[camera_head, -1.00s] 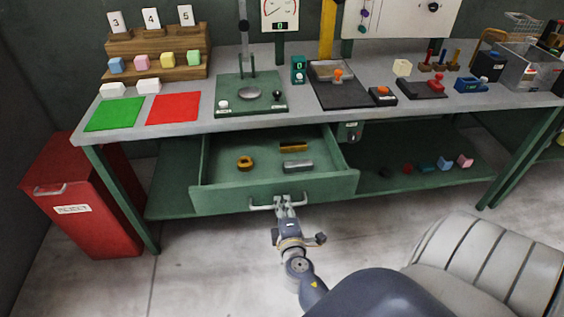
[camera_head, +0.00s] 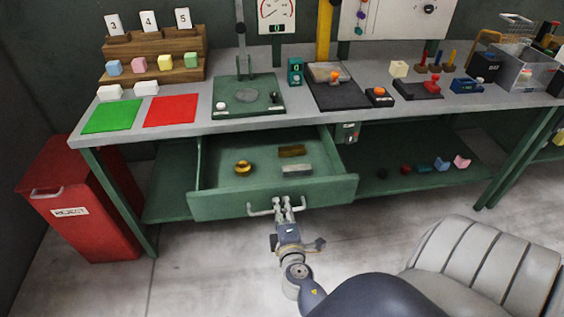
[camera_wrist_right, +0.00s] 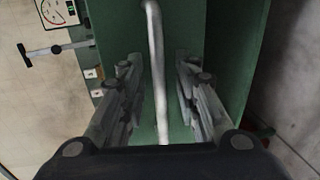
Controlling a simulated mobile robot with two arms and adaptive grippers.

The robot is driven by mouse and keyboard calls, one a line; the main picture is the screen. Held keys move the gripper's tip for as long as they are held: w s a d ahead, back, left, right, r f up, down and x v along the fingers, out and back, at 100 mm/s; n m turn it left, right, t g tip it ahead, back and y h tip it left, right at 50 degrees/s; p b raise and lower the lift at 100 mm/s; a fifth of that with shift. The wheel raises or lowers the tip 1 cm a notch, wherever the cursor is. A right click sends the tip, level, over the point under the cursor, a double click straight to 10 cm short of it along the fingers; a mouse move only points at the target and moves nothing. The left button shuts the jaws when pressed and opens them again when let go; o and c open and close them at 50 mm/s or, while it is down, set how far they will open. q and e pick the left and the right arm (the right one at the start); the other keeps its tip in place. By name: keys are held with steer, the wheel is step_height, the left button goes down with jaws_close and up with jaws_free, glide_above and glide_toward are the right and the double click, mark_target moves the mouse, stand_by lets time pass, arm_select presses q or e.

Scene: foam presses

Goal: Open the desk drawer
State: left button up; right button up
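The green desk drawer (camera_head: 225,204) stands pulled out below the grey worktop, its inside visible from above. Its pale bar handle (camera_head: 261,210) is on the front panel. My right gripper (camera_head: 287,203) is at the handle's right part in the head view. In the right wrist view, the handle bar (camera_wrist_right: 157,70) runs between the two fingers of my right gripper (camera_wrist_right: 158,95), with a visible gap on each side. The fingers are open around the bar. My left gripper is not in view.
The drawer holds a yellow ring-like part (camera_head: 243,167), a brass-coloured block (camera_head: 291,151) and a grey block (camera_head: 297,170). A red reject bin (camera_head: 95,225) stands left. A grey padded chair-like object (camera_head: 480,265) is at lower right. Floor left of my arm is clear.

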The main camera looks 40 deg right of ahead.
steer(key=v, duration=1.2)
steer(key=shift+f, duration=0.1)
steer(key=s+a+f+m+g+y, duration=0.1)
steer(key=s+a+f+g+y, duration=0.15)
steer(key=f, duration=0.75)
steer(key=s+a+f+m+g+y, duration=0.1)
steer(key=s+a+f+g+y, duration=0.15)
steer(key=f, duration=0.65)
steer(key=s+a+f+m+g+y, duration=0.1)
steer(key=s+a+f, duration=0.3)
steer(key=f, duration=0.6)
steer(key=s+d+f+m+g+y, duration=0.1)
steer(key=s+f+m+g, duration=0.2)
steer(key=s+f, duration=0.4)
steer(key=s+d+f+m+g+y, duration=0.1)
steer(key=s+f+m+g, duration=0.2)
steer(key=s+f, duration=0.5)
steer(key=s, duration=0.5)
steer(key=shift+d+f, duration=0.2)
steer(key=shift+d, duration=0.15)
